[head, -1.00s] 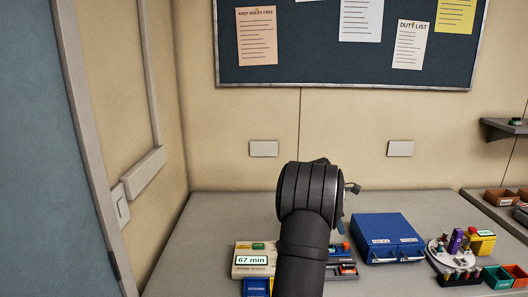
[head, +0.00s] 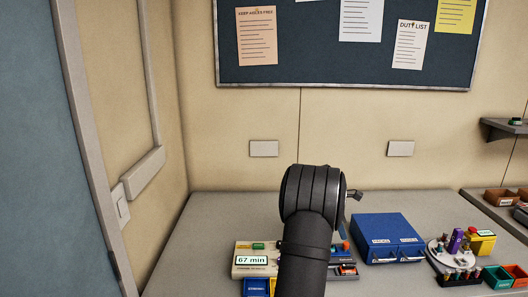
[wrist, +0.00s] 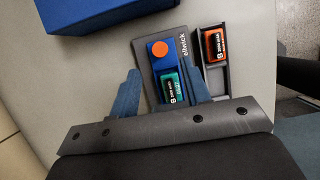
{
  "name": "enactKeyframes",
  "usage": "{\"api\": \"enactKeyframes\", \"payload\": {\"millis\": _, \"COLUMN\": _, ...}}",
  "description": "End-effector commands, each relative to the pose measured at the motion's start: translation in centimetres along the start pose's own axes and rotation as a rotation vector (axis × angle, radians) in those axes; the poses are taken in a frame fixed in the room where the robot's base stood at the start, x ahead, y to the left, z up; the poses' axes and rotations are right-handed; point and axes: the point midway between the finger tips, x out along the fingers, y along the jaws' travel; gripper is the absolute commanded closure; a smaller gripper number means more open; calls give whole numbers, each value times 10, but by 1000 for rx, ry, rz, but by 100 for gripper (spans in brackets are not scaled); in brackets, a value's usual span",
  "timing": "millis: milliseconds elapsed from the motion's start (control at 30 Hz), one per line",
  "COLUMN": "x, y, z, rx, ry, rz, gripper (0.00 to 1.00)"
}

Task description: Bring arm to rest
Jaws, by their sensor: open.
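My gripper (wrist: 158,92) is open in the wrist view, with its two blue fingers apart and nothing held between them. In the head view my dark arm stands over the table and hides part of this tray and most of my gripper.
A beige pump (head: 254,261) reading "67 min" is left of my arm. A blue two-drawer box (head: 388,238) is to the right. Farther right are a round white carousel (head: 441,253), a yellow unit (head: 481,242), and green (head: 497,277) and red bins. The table behind is clear.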

Motion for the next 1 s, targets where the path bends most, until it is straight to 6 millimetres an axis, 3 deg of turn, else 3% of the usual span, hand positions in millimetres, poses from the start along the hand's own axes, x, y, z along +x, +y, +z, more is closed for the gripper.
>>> {"api": "enactKeyframes", "payload": {"millis": 300, "x": 66, "y": -1, "z": 0, "rx": 1, "ry": 2, "rz": -2, "gripper": 57}}
{"api": "enactKeyframes", "payload": {"millis": 700, "x": 26, "y": 0, "z": -74, "rx": -1, "ry": 0, "rz": 6, "gripper": 57}}
{"api": "enactKeyframes", "payload": {"millis": 1000, "x": -35, "y": 1, "z": -71, "rx": 2, "ry": -1, "rz": 6, "gripper": 57}}
